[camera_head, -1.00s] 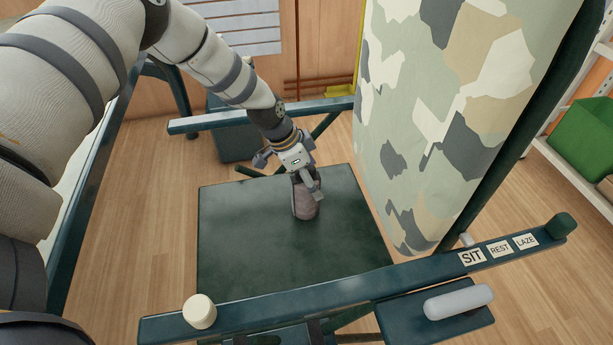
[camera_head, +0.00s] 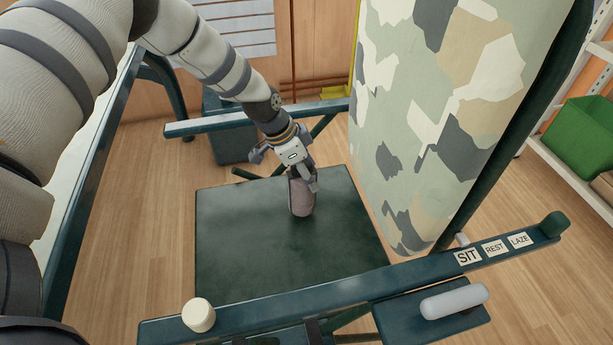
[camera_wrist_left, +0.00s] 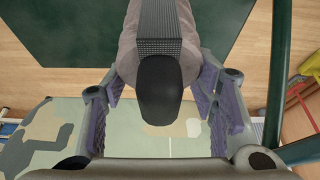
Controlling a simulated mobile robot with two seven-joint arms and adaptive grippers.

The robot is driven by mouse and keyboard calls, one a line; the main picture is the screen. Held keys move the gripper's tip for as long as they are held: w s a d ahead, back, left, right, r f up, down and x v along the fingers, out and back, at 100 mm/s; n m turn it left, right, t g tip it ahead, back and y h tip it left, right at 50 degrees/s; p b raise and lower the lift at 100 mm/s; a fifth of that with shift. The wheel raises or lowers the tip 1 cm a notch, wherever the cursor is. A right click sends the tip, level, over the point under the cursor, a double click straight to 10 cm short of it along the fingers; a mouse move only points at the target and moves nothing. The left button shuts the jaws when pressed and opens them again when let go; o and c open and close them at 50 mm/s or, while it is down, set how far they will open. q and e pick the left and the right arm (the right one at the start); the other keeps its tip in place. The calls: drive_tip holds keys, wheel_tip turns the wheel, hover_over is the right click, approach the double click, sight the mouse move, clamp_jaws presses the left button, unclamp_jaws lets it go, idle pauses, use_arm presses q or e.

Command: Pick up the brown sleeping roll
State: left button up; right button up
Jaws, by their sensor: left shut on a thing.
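The brown sleeping roll (camera_head: 301,197) stands roughly upright over the dark green board in the head view. In the left wrist view the roll (camera_wrist_left: 128,50) shows a dark textured band and a black rounded end between the fingers. My left gripper (camera_head: 305,180) is shut on the roll near its top. In the left wrist view its purple-padded fingers (camera_wrist_left: 160,90) flank the roll. I cannot tell whether the roll's lower end touches the board. My right gripper is not in view.
The dark green board (camera_head: 240,250) lies below the roll. A camouflage panel (camera_head: 420,130) hangs close on the right. A green rail (camera_head: 400,280) with SIT, REST and LAZE labels crosses the front. A green bin (camera_head: 585,140) sits on the right shelf.

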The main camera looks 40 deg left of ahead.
use_arm(q)
drive_tip(key=s+d+r+p, duration=0.3)
drive_tip(key=s+r+p, duration=0.2)
drive_tip(key=s+r, duration=0.5)
drive_tip(key=s, duration=0.3)
drive_tip(key=shift+s+r, duration=0.3)
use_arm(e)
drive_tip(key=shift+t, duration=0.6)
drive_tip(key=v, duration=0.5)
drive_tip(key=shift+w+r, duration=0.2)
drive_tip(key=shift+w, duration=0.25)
